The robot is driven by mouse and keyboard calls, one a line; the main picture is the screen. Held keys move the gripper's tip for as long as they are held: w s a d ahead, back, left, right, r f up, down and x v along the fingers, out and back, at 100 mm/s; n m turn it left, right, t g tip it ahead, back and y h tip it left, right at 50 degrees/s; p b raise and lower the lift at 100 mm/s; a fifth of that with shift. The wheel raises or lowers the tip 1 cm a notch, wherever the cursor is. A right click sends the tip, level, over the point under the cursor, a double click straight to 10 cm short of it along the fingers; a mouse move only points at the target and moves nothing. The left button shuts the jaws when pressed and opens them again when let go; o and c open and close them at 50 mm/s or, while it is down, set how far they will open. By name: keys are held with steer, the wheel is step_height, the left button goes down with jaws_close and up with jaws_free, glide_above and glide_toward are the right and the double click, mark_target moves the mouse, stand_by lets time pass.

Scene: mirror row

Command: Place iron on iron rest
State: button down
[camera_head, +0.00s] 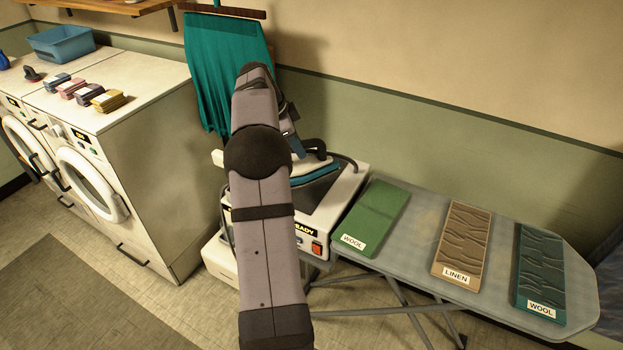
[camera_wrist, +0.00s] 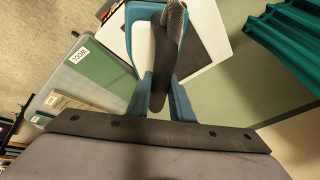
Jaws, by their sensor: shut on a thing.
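The iron (camera_head: 318,171), teal and white with a dark handle, is at the white steam station in the head view. It also shows in the wrist view (camera_wrist: 144,42), in front of my gripper. My gripper (camera_wrist: 163,95) is shut on the iron's handle; in the head view my arm hides much of the grip. The iron rest (camera_head: 322,208) is the dark plate on top of the station, which has a "READY" label and an orange switch. The iron is over this plate, its sole roughly level. I cannot tell whether it touches the plate.
An ironing board (camera_head: 414,245) at the right holds a green "WOOL" cloth (camera_head: 376,212), a brown "LINEN" cloth (camera_head: 461,240) and a teal "WOOL" cloth (camera_head: 541,270). White washers (camera_head: 150,150) stand left. A teal garment (camera_head: 212,65) hangs behind. A dark hose runs beside the station.

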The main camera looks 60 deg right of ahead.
mark_target(298, 173)
steer(key=shift+d+f+p, duration=0.1)
steer(key=shift+f+p, duration=0.9)
steer(key=shift+f, duration=1.95)
steer(key=shift+f+p, duration=0.8)
steer(key=shift+f, duration=1.05)
steer(key=shift+f, duration=0.15)
steer(key=c, duration=1.7)
jaws_free()
steer(key=shift+f, duration=0.1)
steer(key=shift+o, duration=0.7)
steer(key=b+v, duration=0.4)
steer(key=v, duration=0.8)
steer(key=shift+a, duration=0.2)
